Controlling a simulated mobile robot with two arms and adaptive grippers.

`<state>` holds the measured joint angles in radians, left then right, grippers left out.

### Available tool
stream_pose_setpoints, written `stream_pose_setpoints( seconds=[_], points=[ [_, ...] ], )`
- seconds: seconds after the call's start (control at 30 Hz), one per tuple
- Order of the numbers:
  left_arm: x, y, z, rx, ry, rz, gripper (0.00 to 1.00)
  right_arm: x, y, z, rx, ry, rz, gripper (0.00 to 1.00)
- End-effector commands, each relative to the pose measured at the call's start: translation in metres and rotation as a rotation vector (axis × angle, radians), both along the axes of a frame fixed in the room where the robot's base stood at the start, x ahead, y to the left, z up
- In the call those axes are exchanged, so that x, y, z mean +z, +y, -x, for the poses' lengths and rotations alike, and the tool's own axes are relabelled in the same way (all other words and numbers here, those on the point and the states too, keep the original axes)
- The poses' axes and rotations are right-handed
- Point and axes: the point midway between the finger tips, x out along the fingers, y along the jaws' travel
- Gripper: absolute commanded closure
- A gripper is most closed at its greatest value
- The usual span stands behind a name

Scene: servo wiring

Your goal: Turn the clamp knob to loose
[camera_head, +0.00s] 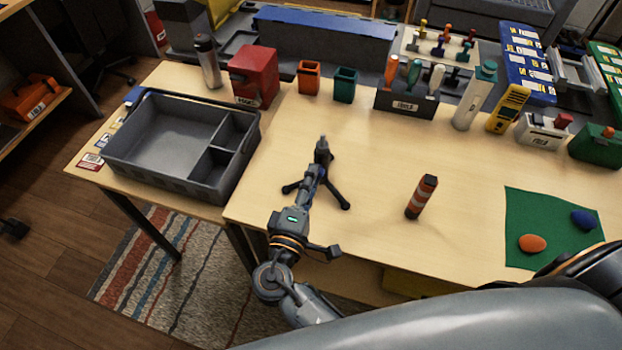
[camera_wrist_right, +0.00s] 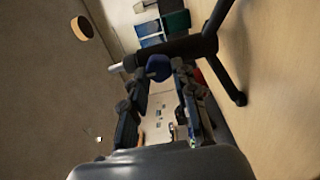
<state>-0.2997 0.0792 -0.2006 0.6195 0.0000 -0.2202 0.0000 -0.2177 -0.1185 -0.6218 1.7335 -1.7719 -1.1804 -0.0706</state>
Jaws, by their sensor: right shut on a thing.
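A small black stand (camera_head: 342,198) with splayed legs stands on the wooden table, its post upright with a light tip. In the right wrist view its dark post (camera_wrist_right: 190,48) and a blue clamp knob (camera_wrist_right: 158,67) on the post show close up. My right gripper (camera_head: 316,172) reaches the stand from the front. In the wrist view its two fingers (camera_wrist_right: 159,76) lie on either side of the knob, shut on it. In the head view the gripper hides the knob. The knob's turn position cannot be told. My left gripper is not in view.
A grey divided tray (camera_head: 150,172) stands to the left of the stand. A red box (camera_head: 253,77), bins and a tool holder (camera_head: 405,104) line the back.

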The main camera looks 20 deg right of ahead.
Motion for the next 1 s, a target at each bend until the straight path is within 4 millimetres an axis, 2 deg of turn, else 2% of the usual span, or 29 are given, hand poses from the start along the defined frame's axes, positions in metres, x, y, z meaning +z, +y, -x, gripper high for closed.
stream_pose_setpoints(
  seconds=[0.17, 0.2, 0.3, 0.67, 1.0],
  points=[
    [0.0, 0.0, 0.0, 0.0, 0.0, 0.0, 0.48, -0.001, 0.0, 0.0, 0.0, 0.001, 0.0, 1.0],
    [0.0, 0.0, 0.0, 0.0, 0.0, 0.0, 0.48, -0.001, 0.0, 0.0, 0.0, 0.001, 0.0, 0.68],
    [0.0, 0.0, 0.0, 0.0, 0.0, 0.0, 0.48, 0.0, 0.0, 0.0, 0.0, 0.001, -0.001, 0.49],
    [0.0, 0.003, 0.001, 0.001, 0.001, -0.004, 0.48, -0.001, 0.002, 0.004, 0.0, 0.002, -0.001, 0.49],
    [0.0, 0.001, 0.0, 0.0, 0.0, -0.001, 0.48, -0.001, 0.032, 0.047, 0.001, 0.002, -0.002, 0.49]
  ],
)
